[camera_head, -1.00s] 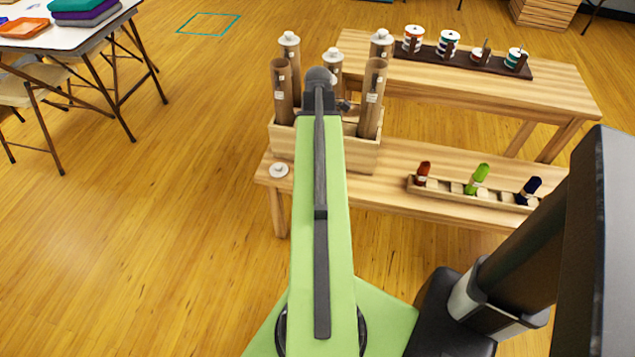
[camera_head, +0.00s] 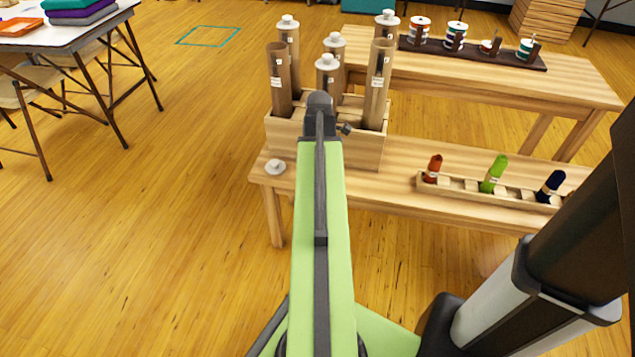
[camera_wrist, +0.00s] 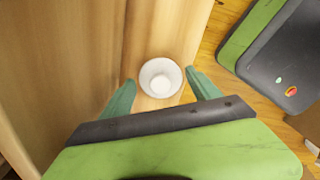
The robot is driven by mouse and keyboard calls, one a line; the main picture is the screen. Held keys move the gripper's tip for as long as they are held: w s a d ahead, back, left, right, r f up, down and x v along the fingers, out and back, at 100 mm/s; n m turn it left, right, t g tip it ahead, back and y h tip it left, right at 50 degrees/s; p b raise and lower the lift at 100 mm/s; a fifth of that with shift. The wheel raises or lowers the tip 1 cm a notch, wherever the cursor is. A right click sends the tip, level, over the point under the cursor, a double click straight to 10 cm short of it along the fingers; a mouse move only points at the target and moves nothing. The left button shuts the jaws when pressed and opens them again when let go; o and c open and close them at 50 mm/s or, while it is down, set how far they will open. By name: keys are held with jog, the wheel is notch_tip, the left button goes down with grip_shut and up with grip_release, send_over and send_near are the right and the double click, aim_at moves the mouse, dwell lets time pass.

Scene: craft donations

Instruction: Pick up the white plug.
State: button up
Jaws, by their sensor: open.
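The white plug (camera_head: 275,167) lies on the left end of the low wooden bench, in front of the tube crate, in the head view. In the wrist view the white plug (camera_wrist: 160,84) shows as a round white piece on the wood, near the bench edge. My gripper (camera_wrist: 160,75) is open, with one green finger on each side of the plug in that view. A gap shows between each finger and the plug, and I cannot tell the height of the fingers above it. In the head view my arm hides the gripper.
A wooden crate (camera_head: 285,138) holds several cardboard tubes, some capped with white plugs, just behind the loose plug. A rack (camera_head: 460,189) with red, green and dark blue pieces is at the right of the bench. A spool board (camera_head: 470,55) lies on the rear bench.

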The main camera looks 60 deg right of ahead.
jog(key=shift+f, duration=0.7)
jog(key=shift+r, duration=0.2)
jog(key=c, duration=1.1)
jog(key=shift+o, duration=0.2)
jog(key=shift+r, duration=0.1)
jog(key=shift+r+p, duration=0.35)
jog(key=shift+p, duration=0.15)
notch_tip(320, 180, up, 4)
jog(key=p, duration=0.4)
jog(key=shift+f, duration=0.1)
jog(key=s+r+p, duration=0.6)
jog(key=s, duration=0.5)
jog(key=shift+s+d+r, duration=0.15)
jog(key=shift+s+d, duration=0.2)
jog(key=shift+d, duration=0.05)
